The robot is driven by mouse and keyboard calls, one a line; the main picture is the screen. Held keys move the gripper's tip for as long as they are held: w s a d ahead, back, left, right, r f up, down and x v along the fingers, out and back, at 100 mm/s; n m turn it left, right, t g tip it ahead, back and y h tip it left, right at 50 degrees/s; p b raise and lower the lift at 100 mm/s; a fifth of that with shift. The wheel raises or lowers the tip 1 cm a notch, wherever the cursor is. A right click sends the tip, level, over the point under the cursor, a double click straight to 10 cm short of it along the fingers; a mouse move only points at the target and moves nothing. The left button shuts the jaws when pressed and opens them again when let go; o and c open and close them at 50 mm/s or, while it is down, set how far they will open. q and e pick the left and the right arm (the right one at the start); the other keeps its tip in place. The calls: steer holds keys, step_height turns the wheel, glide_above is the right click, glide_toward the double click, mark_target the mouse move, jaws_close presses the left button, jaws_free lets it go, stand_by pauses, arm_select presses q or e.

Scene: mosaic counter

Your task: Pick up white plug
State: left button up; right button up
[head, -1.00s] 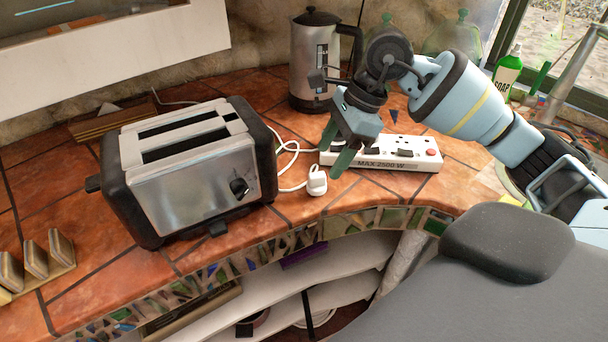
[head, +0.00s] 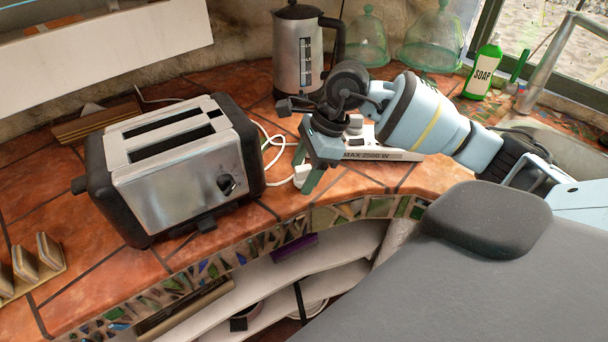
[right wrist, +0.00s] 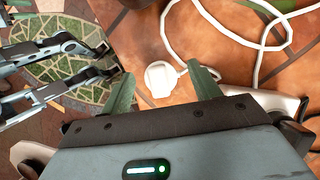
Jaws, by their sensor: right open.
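The white plug (head: 301,173) lies on the tiled counter between the toaster and the power strip, partly hidden by my gripper in the head view. In the right wrist view the plug (right wrist: 158,78) lies just beyond the fingertips, between their lines, with its white cord running off to the upper right. My right gripper (head: 305,168) is open, with green fingers pointing down at the plug. In the right wrist view both fingers (right wrist: 163,84) are spread and nothing is between them. I cannot tell whether a finger touches the plug. My left gripper is not seen in the head view.
The toaster (head: 180,165) stands close on the left. The white power strip (head: 385,154) lies behind and right of my gripper, partly covered by my arm. A metal kettle (head: 300,55) stands behind. The counter's mosaic front edge (head: 330,213) is close to the plug.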

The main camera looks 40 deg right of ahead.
steer(key=shift+a+f, duration=0.15)
steer(key=shift+f, duration=0.2)
steer(key=c, duration=1)
steer(key=shift+r, duration=0.15)
